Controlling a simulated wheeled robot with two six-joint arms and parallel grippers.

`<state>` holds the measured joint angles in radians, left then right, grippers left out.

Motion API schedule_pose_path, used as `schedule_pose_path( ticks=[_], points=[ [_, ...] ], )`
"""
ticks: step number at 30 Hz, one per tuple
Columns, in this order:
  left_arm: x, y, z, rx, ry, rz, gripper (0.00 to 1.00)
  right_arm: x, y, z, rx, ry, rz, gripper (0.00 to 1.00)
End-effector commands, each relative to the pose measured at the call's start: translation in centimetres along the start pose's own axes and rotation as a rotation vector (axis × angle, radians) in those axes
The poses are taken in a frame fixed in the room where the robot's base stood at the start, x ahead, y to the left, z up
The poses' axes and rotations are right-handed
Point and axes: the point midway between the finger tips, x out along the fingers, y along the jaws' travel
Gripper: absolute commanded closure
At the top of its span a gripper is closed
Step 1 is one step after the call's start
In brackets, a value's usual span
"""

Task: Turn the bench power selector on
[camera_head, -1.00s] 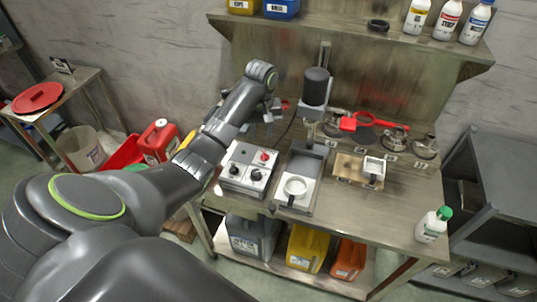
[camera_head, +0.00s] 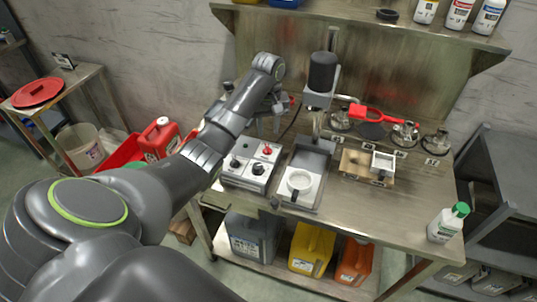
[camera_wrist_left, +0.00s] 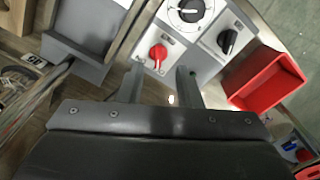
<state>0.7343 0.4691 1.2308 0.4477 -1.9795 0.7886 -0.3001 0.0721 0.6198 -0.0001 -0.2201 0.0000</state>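The grey-white control box (camera_head: 240,178) sits on the left part of the steel bench. It carries a red selector knob (camera_head: 267,150) and two black knobs (camera_head: 235,163). In the left wrist view the red knob (camera_wrist_left: 158,55) sits just beyond my fingertips, and the round black dial (camera_wrist_left: 188,11) and a second black knob (camera_wrist_left: 228,41) lie farther out. Which knob is the power selector I cannot read. My left gripper (camera_wrist_left: 159,77) is open and empty, its fingers apart on either side of the red knob's line, not visibly touching it. My right gripper is out of view.
A tray with a white ring-shaped part (camera_head: 299,181) and a black-headed press (camera_head: 322,72) stand right of the box. A white bottle (camera_head: 447,222) stands at the bench's right end.

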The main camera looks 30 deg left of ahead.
Motion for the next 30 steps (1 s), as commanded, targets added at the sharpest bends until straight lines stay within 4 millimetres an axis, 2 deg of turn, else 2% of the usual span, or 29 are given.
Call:
schedule_pose_path(
  ticks=[1, 6, 12, 18, 26, 30],
  points=[
    [1.2, 0.0, 0.1, 0.000, -0.002, 0.000, 0.68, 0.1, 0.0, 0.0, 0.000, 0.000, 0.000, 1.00],
    [4.6, 0.0, 0.1, 0.000, -0.003, -0.001, 0.68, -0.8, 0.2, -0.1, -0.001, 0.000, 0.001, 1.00],
    [7.6, 0.0, 0.0, 0.000, -0.001, -0.001, 0.68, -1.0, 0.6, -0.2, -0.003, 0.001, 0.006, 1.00],
    [8.9, 0.1, 0.0, 0.002, 0.000, 0.001, 0.68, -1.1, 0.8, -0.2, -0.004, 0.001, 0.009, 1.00],
    [9.0, 0.1, 0.0, 0.002, 0.001, 0.001, 0.68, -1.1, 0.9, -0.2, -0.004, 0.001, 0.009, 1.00],
    [8.9, 0.0, 0.0, 0.001, 0.001, 0.001, 0.86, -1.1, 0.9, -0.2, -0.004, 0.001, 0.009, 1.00]
  ],
)
